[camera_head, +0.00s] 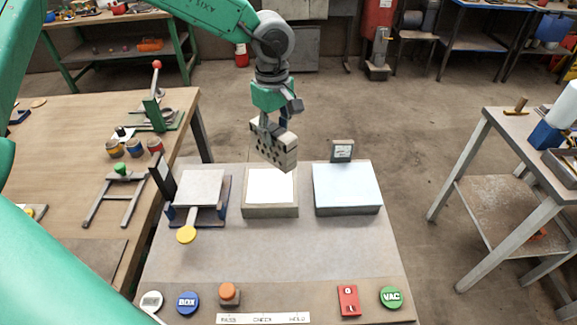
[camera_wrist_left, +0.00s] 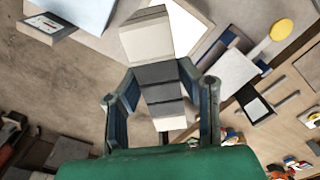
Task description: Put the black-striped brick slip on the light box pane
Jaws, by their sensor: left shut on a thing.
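My left gripper (camera_head: 274,116) is shut on a pale brick piece (camera_head: 273,147), which shows dark holes on its face in the head view. In the left wrist view the held brick (camera_wrist_left: 147,40) is pale at its ends with dark grey bands across its middle, between the fingers of the left gripper (camera_wrist_left: 161,95). It is held in the air, tilted, over the back edge of the middle box, which has a bright white pane (camera_head: 271,189) in a beige frame. The brick overlaps the pane's back edge in the head view. My right gripper is not in view.
A box with a pale blue top (camera_head: 346,186) and a small gauge (camera_head: 342,151) stands right of the middle box. A white plate on a blue stand (camera_head: 200,188) stands left. Buttons, including an orange one (camera_head: 228,292), line the front. The table's middle (camera_head: 270,250) is clear.

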